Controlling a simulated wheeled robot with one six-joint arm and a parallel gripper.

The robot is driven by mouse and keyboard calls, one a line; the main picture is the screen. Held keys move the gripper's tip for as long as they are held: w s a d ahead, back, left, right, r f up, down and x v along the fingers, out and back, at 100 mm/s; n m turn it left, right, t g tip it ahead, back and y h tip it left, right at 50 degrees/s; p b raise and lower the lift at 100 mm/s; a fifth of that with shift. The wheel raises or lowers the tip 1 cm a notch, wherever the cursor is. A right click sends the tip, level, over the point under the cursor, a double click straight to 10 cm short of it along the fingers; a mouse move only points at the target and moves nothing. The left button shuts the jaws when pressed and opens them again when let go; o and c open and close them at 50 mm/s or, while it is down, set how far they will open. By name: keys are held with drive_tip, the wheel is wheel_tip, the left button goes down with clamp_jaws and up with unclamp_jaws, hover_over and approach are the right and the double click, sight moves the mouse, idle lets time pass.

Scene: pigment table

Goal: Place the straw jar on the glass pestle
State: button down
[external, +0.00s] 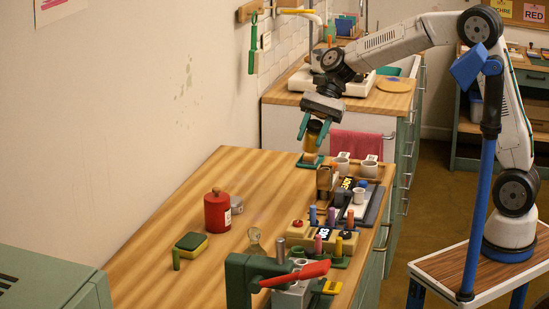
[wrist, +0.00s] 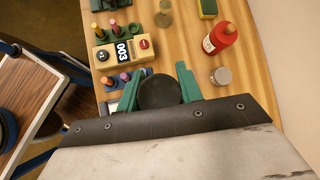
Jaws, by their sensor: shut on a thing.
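My gripper (external: 313,131) is shut on the straw jar (external: 311,144), a yellowish jar with a dark lid, at the far end of the wooden table. In the wrist view the round black lid (wrist: 160,93) sits between the green fingers of my gripper (wrist: 158,90) and hides the jar's body. The jar looks upright, just above or on a small green-edged pad (external: 309,162); I cannot tell whether they touch. The glass pestle (external: 255,244), a clear pale piece, stands at the near middle of the table, well apart from my gripper. It also shows in the wrist view (wrist: 164,17).
A red bottle (external: 217,211), a grey tin (external: 237,205) and a green-yellow sponge (external: 191,244) stand left of the pestle. White cups (external: 342,163), a yellow counter box (external: 324,237) and a green press (external: 240,278) line the right side. The table's left-middle is clear.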

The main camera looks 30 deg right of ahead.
drive_tip(key=s+a+m+g, duration=0.1)
drive_tip(key=s+a, duration=0.3)
drive_tip(key=s, duration=0.3)
drive_tip(key=s+a+y, duration=0.1)
drive_tip(key=s+a, duration=0.3)
drive_tip(key=s, duration=0.4)
drive_tip(key=s+a+m+g, duration=0.1)
drive_tip(key=s+a, duration=0.3)
drive_tip(key=s, duration=0.3)
hover_over(251, 232)
wheel_tip(251, 232, down, 10)
drive_tip(key=shift+f, duration=0.15)
drive_tip(key=c, duration=0.9)
unclamp_jaws()
drive_tip(key=shift+f, duration=0.15)
